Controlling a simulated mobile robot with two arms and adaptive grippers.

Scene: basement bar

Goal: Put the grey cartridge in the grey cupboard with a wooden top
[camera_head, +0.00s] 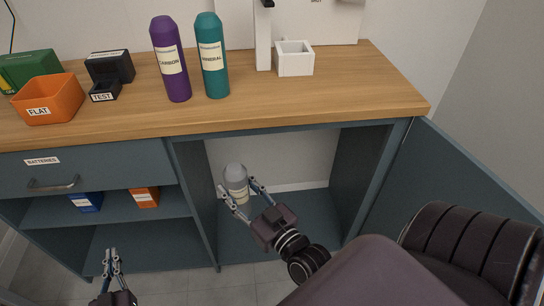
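The grey cartridge (236,176), a bottle shape with a pale label, is upright inside the right bay of the grey-blue cupboard with a wooden top (345,103). My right gripper (237,186) reaches into this bay from the lower right.
The cupboard door (445,185) stands open at the right. A purple bottle (171,60) and teal bottle (212,56) stand on the top beside a white box (294,59) and an orange bin (50,99). The left shelf holds blue and orange boxes. The right bay otherwise looks clear.

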